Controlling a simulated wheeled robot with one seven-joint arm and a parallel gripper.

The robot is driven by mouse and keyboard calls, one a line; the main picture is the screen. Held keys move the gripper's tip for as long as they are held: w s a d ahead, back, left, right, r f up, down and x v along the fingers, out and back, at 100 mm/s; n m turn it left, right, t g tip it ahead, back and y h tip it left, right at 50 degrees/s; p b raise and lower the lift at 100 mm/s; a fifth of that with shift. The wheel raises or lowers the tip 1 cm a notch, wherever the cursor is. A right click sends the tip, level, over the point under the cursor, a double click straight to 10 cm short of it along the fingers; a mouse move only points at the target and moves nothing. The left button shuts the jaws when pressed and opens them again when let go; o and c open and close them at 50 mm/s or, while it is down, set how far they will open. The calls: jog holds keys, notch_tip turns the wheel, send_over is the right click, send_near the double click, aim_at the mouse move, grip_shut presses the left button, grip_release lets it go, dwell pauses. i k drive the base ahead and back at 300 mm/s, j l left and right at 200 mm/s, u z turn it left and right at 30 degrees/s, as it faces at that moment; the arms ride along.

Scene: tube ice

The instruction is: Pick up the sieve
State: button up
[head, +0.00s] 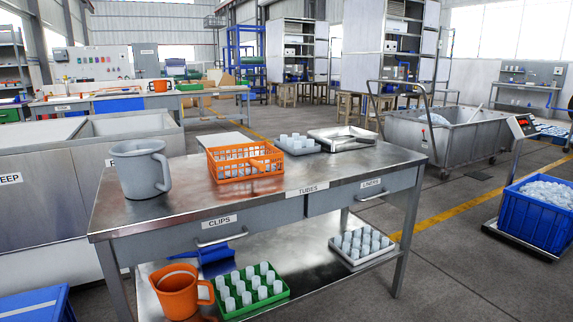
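No round sieve stands out in the head view. On the steel table (190,207) is an orange slotted basket (243,165) with pale tubes inside and an orange handle-like part across it. At the table's far right edge lies a shallow metal tray or pan (342,146) with something dark at its rim. I cannot tell whether either one is the sieve. My gripper is not in view.
A grey jug (139,172) stands at the table's left. A grey tray of white tubes (296,149) sits behind the basket. The lower shelf holds an orange jug (176,294) and a green tube tray (247,291). The table's front right top is clear.

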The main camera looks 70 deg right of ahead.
aim_at(238, 168)
jog(key=z, duration=1.1)
